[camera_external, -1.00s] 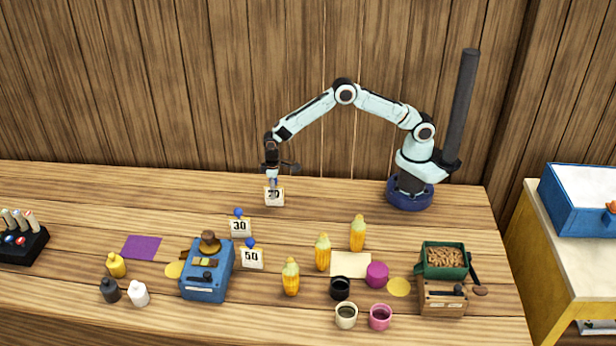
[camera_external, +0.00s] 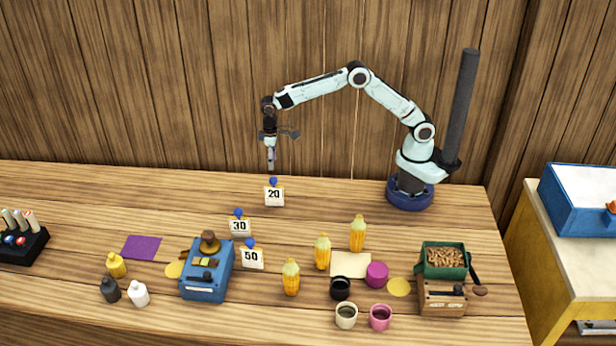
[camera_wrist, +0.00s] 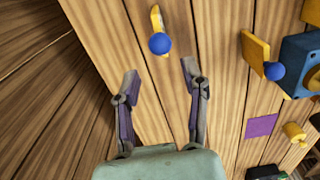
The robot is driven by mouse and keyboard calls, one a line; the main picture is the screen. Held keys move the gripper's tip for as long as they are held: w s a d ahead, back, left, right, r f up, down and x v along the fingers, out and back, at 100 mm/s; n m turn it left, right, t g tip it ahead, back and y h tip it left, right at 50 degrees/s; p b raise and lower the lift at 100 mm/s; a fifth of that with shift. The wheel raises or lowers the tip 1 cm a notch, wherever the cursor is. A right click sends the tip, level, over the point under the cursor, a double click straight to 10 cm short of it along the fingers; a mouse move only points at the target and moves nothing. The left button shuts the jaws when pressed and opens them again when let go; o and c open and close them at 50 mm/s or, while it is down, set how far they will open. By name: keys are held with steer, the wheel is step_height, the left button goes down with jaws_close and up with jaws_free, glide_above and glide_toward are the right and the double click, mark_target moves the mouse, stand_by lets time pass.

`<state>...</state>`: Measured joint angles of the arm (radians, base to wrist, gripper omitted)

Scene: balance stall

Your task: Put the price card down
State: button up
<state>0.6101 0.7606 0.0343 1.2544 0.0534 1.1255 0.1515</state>
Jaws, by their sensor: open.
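A price card marked 20 (camera_external: 274,197), with a blue knob on top, stands upright on the table near the back. My gripper (camera_external: 271,168) is above it, apart from it and empty. In the wrist view the card's blue knob (camera_wrist: 160,43) lies beyond the fingertips, and my gripper (camera_wrist: 158,70) has its fingers spread open. Two more price cards, marked 30 (camera_external: 240,228) and 50 (camera_external: 252,259), stand upright nearer the front, also with blue knobs.
Yellow corn-like items (camera_external: 322,252), cups (camera_external: 346,315) and a green bin (camera_external: 443,260) are at the right. A purple mat (camera_external: 142,247) and bottles (camera_external: 138,293) are at the left. The back left table is clear.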

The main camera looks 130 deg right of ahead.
steer(key=s+a+r+n, duration=0.2)
steer(key=s+a+r, duration=0.25)
steer(key=a, duration=0.35)
steer(key=s+a+r+n, duration=0.25)
steer(key=a+r, duration=0.25)
steer(key=a, duration=0.3)
steer(key=s+a+f+n, duration=0.1)
steer(key=s+a+n, duration=0.1)
steer(key=s+a, duration=0.4)
steer(key=s+a+f+n, duration=0.1)
steer(key=s+a+n, duration=0.2)
steer(key=s, duration=1.1)
steer(key=a, duration=0.3)
steer(key=shift+a+n+y, duration=0.3)
steer(key=shift+n+y, duration=0.05)
steer(key=shift+y, duration=0.05)
steer(key=o, duration=0.3)
